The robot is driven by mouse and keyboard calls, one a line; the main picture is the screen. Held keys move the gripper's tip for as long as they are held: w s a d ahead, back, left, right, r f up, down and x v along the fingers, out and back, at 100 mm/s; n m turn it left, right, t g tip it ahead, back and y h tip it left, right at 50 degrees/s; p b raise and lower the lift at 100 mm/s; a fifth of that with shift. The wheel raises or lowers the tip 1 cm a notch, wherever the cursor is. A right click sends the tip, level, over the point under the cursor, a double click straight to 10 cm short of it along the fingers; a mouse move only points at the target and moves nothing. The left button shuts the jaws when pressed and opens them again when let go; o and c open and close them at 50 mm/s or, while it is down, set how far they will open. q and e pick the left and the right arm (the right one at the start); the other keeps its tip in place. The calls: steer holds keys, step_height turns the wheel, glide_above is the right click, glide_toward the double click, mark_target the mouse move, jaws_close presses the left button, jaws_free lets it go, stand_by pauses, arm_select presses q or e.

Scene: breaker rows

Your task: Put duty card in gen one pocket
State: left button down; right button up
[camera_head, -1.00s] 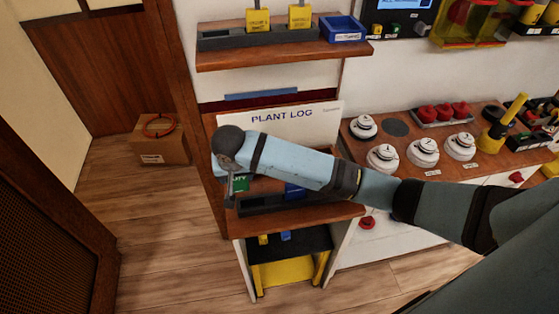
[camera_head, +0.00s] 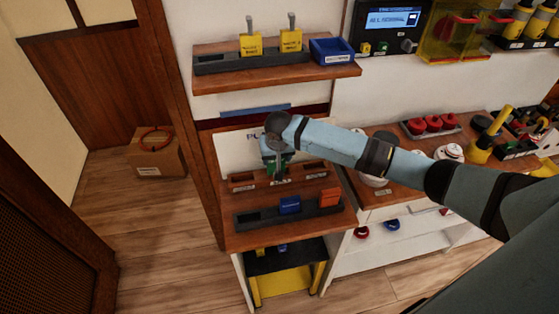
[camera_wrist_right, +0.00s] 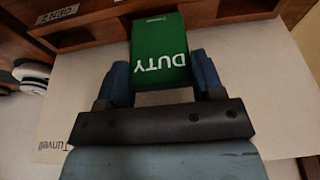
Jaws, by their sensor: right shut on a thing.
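The green duty card (camera_wrist_right: 160,50) is in my right gripper (camera_wrist_right: 163,78), shut on it between blue fingers; its white DUTY lettering reads upside down in the right wrist view. In the head view my right gripper (camera_head: 277,170) points down at the upper pocket rack (camera_head: 264,184), and a little of the green card (camera_head: 287,157) shows beside it. The card's far end overlaps the rack's wood in the wrist view; I cannot tell whether it is inside a pocket. A label reading GEN 2 (camera_wrist_right: 56,14) is left of the card. The gen one label cannot be read. My left gripper is out of view.
Below the pockets, a dark card tray (camera_head: 262,219) holds a blue card (camera_head: 289,204) and an orange card (camera_head: 329,197). A shelf above (camera_head: 222,82) carries yellow tags and a blue bin (camera_head: 332,51). The PLANT LOG sheet is mostly hidden behind my arm.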

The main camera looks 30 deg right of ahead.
steer(key=shift+w+d+r, duration=0.1)
steer(key=shift+w+d, duration=0.05)
steer(key=shift+d, duration=0.6)
step_height(320, 180, down, 3)
steer(key=shift+a+r+p, duration=0.1)
steer(key=shift+p, duration=0.4)
steer(key=shift+f, duration=0.45)
steer(key=o, duration=0.9)
steer(key=shift+f, duration=0.15)
steer(key=b+v, duration=0.1)
steer(key=v, duration=1.1)
steer(key=shift+r, duration=0.2)
